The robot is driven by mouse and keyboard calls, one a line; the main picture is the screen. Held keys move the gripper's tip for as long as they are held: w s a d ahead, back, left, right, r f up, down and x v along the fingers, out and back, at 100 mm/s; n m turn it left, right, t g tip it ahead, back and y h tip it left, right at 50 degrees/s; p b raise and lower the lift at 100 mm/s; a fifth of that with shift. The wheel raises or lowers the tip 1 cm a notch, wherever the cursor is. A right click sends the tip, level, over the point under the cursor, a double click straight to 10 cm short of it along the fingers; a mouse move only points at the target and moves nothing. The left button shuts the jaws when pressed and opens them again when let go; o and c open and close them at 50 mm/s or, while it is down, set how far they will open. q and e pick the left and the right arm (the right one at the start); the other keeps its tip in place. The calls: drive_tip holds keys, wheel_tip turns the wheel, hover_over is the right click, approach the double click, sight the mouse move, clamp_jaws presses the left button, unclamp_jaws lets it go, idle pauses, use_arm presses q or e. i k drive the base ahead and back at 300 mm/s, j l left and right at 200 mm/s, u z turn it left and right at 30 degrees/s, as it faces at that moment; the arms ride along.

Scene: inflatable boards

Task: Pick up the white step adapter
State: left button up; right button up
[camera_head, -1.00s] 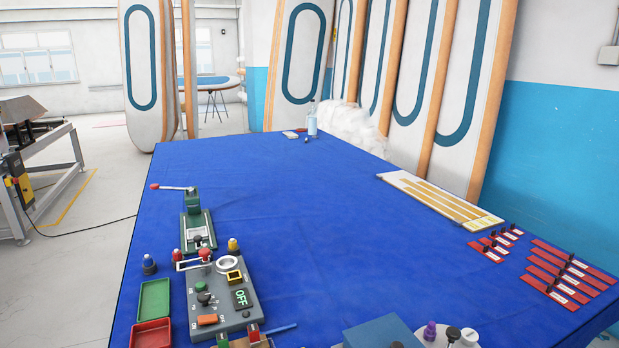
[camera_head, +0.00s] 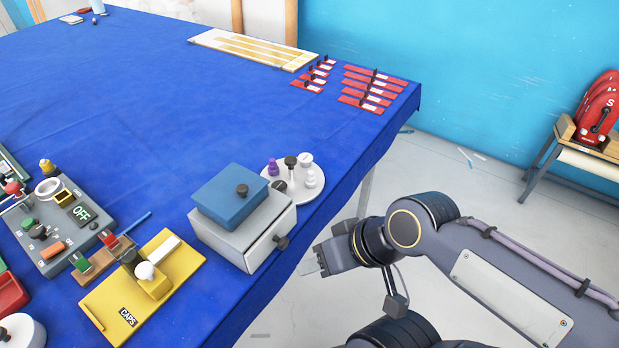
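A white stepped piece (camera_head: 307,170), which looks like the white step adapter, stands on a round white tray (camera_head: 299,195) near the right edge of the blue table. Purple (camera_head: 273,167) and black (camera_head: 291,164) pieces stand beside it on the tray. My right gripper (camera_head: 308,263) is past the table's right edge, nearer to me than the tray and apart from it. Its fingers are small and seen from the side, so I cannot tell their opening. My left gripper is out of view.
A grey box with a blue lid (camera_head: 231,196) stands just left of the tray. A yellow caps board (camera_head: 150,290) and a grey control panel (camera_head: 55,225) lie further left. Red labelled strips (camera_head: 372,90) lie behind the tray. The table's middle is clear.

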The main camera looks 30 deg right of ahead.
sight(311, 183)
drive_tip(key=k+j+u, duration=0.1)
drive_tip(key=k+u, duration=0.15)
drive_tip(key=k, duration=0.4)
drive_tip(key=l+u, duration=0.15)
drive_tip(key=u, duration=0.25)
drive_tip(key=l+u, duration=0.15)
drive_tip(key=u, duration=0.25)
drive_tip(key=l+u, duration=0.2)
drive_tip(key=u, duration=0.25)
drive_tip(key=l+u, duration=0.15)
drive_tip(key=u, duration=0.25)
drive_tip(key=k+l, duration=0.1)
drive_tip(key=l, duration=0.25)
drive_tip(key=k+l, duration=0.15)
drive_tip(key=l, duration=0.25)
drive_tip(key=k+l, duration=0.1)
drive_tip(key=l, duration=0.25)
drive_tip(key=k+l, duration=0.15)
drive_tip(key=l, duration=0.25)
drive_tip(key=k+l, duration=0.1)
drive_tip(key=l, duration=0.25)
drive_tip(key=k+l, duration=0.15)
drive_tip(key=l, duration=0.25)
drive_tip(key=k+l, duration=0.1)
drive_tip(key=l, duration=0.25)
